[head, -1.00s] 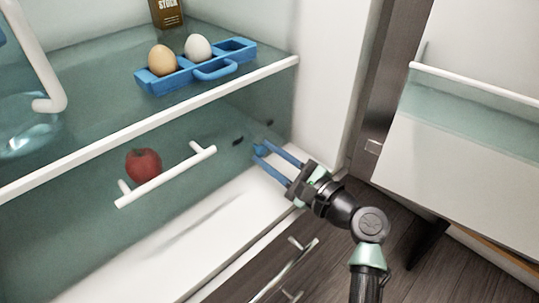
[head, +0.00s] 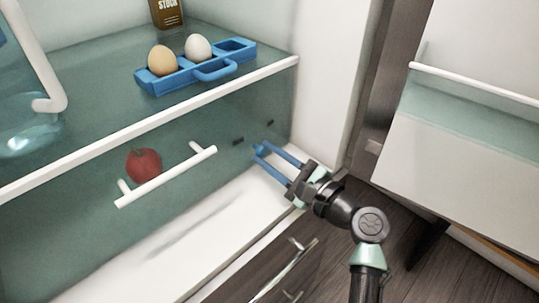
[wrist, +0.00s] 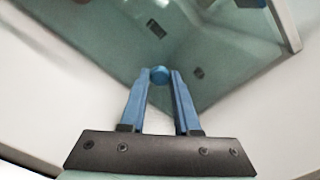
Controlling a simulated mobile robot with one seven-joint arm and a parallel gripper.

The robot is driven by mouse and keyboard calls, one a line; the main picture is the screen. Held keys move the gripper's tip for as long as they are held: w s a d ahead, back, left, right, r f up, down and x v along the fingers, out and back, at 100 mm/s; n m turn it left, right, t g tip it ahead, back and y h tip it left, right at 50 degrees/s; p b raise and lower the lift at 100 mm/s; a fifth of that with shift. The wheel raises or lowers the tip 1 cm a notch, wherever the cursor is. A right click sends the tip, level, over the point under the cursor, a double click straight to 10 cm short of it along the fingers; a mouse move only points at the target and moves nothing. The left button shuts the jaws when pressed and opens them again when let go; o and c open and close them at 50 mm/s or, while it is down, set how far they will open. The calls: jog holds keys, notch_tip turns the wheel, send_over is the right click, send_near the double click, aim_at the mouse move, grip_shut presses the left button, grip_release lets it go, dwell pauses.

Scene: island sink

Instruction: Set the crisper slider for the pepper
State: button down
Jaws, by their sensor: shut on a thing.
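The crisper slider's round blue knob (wrist: 160,75) shows in the wrist view between my fingertips, against the greenish crisper front (wrist: 135,55). My gripper (head: 262,149) is shut on the knob, with its two blue fingers on either side. In the head view only a small part of the knob (head: 259,147) shows. Two small dark marks lie on the panel: one (head: 238,142) left of my fingertips and one (head: 270,122) above them to the right. The red pepper (head: 144,164) sits inside the crisper, behind its see-through front, left of my gripper.
A white bar handle (head: 166,178) sticks out from the crisper front, left of my gripper. A glass shelf (head: 110,118) above holds a blue egg tray (head: 172,79) with two eggs. The fridge side wall (head: 335,90) is close at right. A dark drawer (head: 285,262) is below.

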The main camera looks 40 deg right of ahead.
jog(key=shift+w+d+b, duration=0.15)
jog(key=shift+d+b, duration=0.05)
jog(key=shift+d, duration=0.9)
jog(key=shift+w+d+b, duration=0.1)
jog(key=shift+d+b, duration=0.1)
jog(key=shift+d, duration=0.9)
jog(key=c, duration=0.6)
grip_release()
jog(key=shift+d, duration=0.1)
jog(key=s+d+p, duration=0.1)
jog(key=s+p, duration=0.2)
jog(key=s, duration=0.9)
jog(key=shift+s+d, duration=0.35)
jog(key=shift+s, duration=0.05)
